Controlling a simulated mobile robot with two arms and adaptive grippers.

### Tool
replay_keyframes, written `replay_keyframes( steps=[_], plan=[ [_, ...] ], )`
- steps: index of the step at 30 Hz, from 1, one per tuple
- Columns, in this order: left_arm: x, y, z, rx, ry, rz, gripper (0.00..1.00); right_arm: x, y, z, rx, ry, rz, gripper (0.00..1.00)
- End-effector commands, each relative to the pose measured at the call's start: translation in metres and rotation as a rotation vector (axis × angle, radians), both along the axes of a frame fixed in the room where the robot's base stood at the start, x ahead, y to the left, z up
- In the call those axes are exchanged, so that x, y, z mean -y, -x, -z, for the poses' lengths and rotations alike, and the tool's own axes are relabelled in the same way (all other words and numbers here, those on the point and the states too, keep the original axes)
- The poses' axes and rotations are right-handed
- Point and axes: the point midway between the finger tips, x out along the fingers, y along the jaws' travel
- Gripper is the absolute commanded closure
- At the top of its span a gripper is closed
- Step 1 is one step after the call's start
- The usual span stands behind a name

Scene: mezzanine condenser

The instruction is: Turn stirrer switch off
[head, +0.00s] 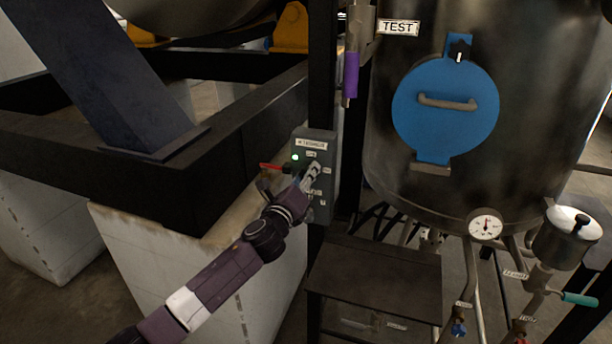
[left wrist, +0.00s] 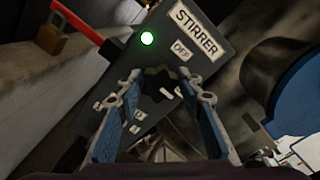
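The grey stirrer switch box (head: 326,205) is mounted on a dark post; its face fills the middle of the left wrist view (left wrist: 225,55). It has a STIRRER label (left wrist: 195,27), an OFF label (left wrist: 182,50) above a dark rotary knob (left wrist: 158,82), and a lit green lamp (left wrist: 148,38). My left gripper (head: 312,172) is at the front of the box. In the left wrist view its two fingers (left wrist: 162,88) are apart, one on each side of the knob; whether they touch it I cannot tell. The knob's exact pointing direction is unclear. My right gripper is not in view.
A red handle (head: 270,166) sticks out left of the box, with a brass padlock (left wrist: 50,40) nearby. A large dark tank with a blue round hatch (head: 445,125) and a pressure gauge (head: 486,224) stands right. A dark step (head: 375,275) stands below the box. Black beams lie left.

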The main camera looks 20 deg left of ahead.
Motion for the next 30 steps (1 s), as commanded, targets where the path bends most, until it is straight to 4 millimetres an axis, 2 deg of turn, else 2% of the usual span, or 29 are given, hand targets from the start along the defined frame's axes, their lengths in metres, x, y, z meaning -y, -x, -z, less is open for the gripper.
replay_keyframes(
  steps=[1, 6, 17, 30],
  plan=[
    [-0.0001, 0.0001, 0.0001, 0.0, 0.0, 0.0, 0.74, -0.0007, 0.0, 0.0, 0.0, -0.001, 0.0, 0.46],
    [-0.0001, 0.0001, 0.0001, 0.0, 0.0, 0.0, 0.92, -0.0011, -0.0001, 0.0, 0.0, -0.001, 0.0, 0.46],
    [0.0003, 0.0002, 0.0008, -0.003, 0.06, 0.0, 0.93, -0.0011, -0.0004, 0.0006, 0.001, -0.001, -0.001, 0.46],
    [0.0002, 0.0004, 0.0015, -0.015, 0.406, 0.0, 0.93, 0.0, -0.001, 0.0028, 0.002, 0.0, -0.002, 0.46]
  ],
)
